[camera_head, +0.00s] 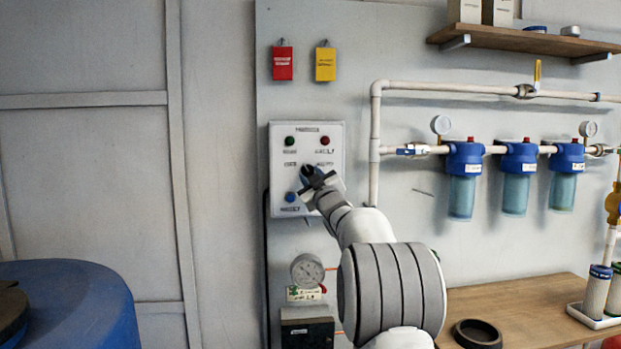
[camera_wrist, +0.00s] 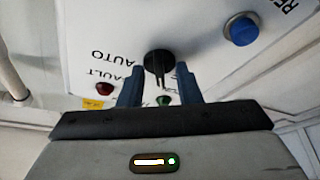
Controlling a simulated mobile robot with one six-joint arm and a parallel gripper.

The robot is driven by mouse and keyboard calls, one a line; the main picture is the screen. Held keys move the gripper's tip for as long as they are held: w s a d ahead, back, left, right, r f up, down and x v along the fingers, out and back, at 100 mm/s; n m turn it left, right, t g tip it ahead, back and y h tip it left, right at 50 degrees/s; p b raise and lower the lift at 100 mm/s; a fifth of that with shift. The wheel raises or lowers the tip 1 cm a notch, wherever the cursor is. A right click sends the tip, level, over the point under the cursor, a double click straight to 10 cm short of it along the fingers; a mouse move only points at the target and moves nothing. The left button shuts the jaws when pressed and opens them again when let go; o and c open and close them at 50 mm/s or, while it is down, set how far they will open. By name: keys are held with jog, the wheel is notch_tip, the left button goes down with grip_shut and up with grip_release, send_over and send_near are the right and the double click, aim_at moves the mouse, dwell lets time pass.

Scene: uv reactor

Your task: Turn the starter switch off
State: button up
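The starter switch is a black rotary knob (camera_wrist: 158,64) on the white control panel (camera_head: 283,180). In the wrist view, lettering reading "AUTO" is beside it, appearing inverted. My gripper (camera_wrist: 159,84) is open, with one finger on each side of the knob in the picture and visible gaps. I cannot tell whether the fingertips reach past the knob's face. In the head view my gripper (camera_head: 314,181) is at the middle of the panel, where it mostly hides the knob.
The panel also carries a blue button (camera_wrist: 240,29), a red lamp (camera_wrist: 104,91) and a green lamp (camera_wrist: 163,100). A white pipe (camera_head: 375,140) runs close to the panel's right.

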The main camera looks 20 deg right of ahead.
jog(key=b+v, duration=0.1)
jog(key=v, duration=0.6)
jog(key=shift+s, duration=0.4)
jog(key=shift+f, duration=0.1)
jog(key=s+a+f+m+g+p, duration=0.2)
jog(key=s+a+f+g, duration=0.4)
jog(key=s, duration=0.7)
jog(key=s+a+f+m+g+y+p, duration=0.1)
jog(key=s+a+f+g+p, duration=0.4)
jog(key=s, duration=0.8)
jog(key=s+a+f+m+g+p, duration=0.2)
jog(key=s+a+f+g+p, duration=0.1)
jog(key=s+a+f+g, duration=0.5)
jog(key=s+a+f, duration=0.3)
jog(key=s, duration=0.2)
jog(key=shift+m+y, duration=0.3)
jog(key=shift+m, duration=0.1)
